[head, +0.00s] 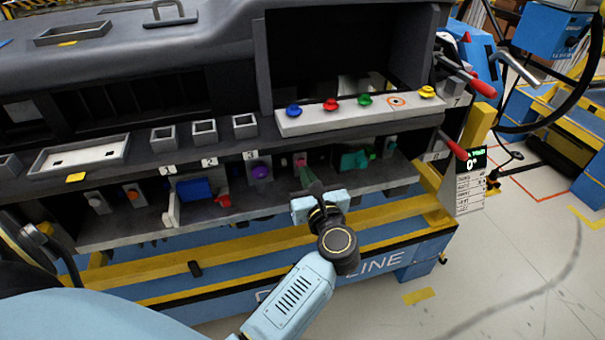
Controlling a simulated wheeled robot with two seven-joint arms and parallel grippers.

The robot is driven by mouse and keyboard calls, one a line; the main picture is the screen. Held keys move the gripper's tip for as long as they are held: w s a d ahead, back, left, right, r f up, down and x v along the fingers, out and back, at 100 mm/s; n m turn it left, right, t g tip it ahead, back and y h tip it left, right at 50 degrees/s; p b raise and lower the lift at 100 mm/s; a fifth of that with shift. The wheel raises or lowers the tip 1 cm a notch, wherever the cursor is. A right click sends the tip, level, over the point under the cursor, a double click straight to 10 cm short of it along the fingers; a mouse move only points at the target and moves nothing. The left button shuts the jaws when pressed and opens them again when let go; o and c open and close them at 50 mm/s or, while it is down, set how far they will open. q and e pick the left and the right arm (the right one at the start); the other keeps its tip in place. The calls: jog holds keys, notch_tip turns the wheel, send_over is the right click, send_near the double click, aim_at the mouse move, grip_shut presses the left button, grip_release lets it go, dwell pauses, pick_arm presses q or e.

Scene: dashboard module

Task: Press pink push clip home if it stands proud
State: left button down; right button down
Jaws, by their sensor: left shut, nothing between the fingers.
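My left gripper (313,187) is shut and empty, its fingertips up against the front of the lower shelf. Just beyond the fingertips is a small pink piece (300,159) on a grey block, with a green piece (306,175) just below it. The pink piece is too small to tell whether it is the push clip or how far it stands out. On the white strip above sit blue (293,110), red (330,104), green (365,99) and yellow (427,92) clips. My right gripper is out of view.
The lower shelf also holds a blue box (196,190), a purple knob (260,172) and a teal part (353,160). Red-handled clamps (484,87) stick out at the right. A yellow rail (390,219) runs below the shelf. The floor at right is open.

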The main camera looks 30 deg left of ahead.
pick_arm(q)
jog(key=v, duration=1.2)
jog(key=shift+d, duration=0.15)
jog(key=shift+s, duration=0.1)
